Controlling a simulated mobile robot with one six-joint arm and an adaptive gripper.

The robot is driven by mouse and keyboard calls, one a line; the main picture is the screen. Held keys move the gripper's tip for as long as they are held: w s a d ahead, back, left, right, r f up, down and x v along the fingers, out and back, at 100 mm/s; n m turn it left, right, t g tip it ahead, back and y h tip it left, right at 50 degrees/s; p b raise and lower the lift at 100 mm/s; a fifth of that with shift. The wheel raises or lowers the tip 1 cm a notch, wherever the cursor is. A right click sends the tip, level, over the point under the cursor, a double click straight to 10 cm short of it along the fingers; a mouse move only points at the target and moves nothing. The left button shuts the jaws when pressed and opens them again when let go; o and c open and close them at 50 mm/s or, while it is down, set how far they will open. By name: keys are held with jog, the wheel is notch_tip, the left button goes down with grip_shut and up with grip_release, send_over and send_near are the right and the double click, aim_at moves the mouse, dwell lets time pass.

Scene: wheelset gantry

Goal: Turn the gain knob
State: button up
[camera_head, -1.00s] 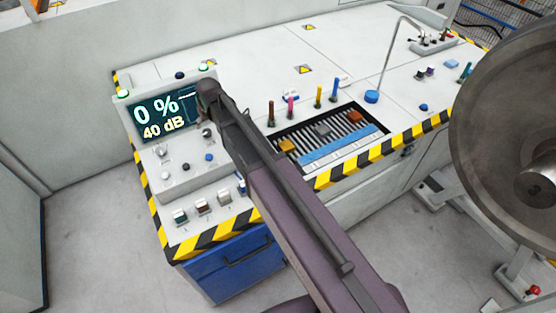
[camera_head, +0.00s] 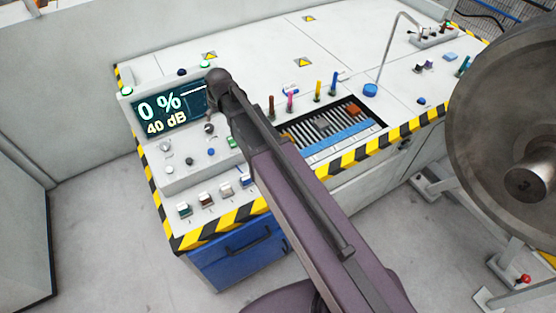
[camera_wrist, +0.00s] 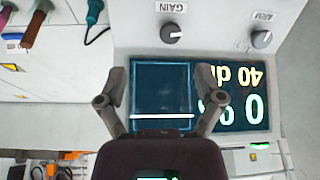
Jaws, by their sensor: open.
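The gain knob (camera_wrist: 171,33) is a grey round knob with a pointer mark, beside the printed word GAIN in the wrist view. In the head view it (camera_head: 209,128) shows below the screen, close to my arm. The screen (camera_head: 172,112) reads 0 % and 40 dB; in the wrist view it (camera_wrist: 240,105) appears upside down. My gripper (camera_wrist: 161,72) is open and empty, with its fingers in front of the screen and short of the gain knob in the picture. In the head view my arm hides the fingers.
A second knob (camera_wrist: 261,39), labelled ARM, sits right of the gain knob in the wrist view. The console also has several switches (camera_head: 205,198) and a green button (camera_head: 233,141). Coloured-handled tools (camera_head: 318,88) stand behind a slotted tray (camera_head: 372,128). A large metal wheel (camera_head: 495,120) is at right.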

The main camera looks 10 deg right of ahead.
jog(key=s+d+f+m+g+h+b, duration=0.1)
jog(key=s+d+f+b, duration=0.3)
jog(key=s+d, duration=0.4)
jog(key=s+d+f+m+g+b, duration=0.2)
jog(key=s+d+f+m+b, duration=0.1)
jog(key=s+d, duration=0.6)
notch_tip(320, 180, down, 3)
jog(key=shift+r+h+b, duration=0.1)
jog(key=shift+h+b, duration=0.3)
jog(key=shift+b, duration=0.25)
jog(key=shift+s, duration=0.1)
jog(key=shift+s+d+m+g, duration=0.2)
jog(key=shift+s+d, duration=0.2)
jog(key=shift+s, duration=0.2)
jog(key=shift+s+d+m+g, duration=0.1)
jog(key=shift+s+d+g, duration=0.1)
jog(key=shift+s+d, duration=0.3)
jog(key=shift+s+a, duration=0.1)
jog(key=shift+a, duration=0.1)
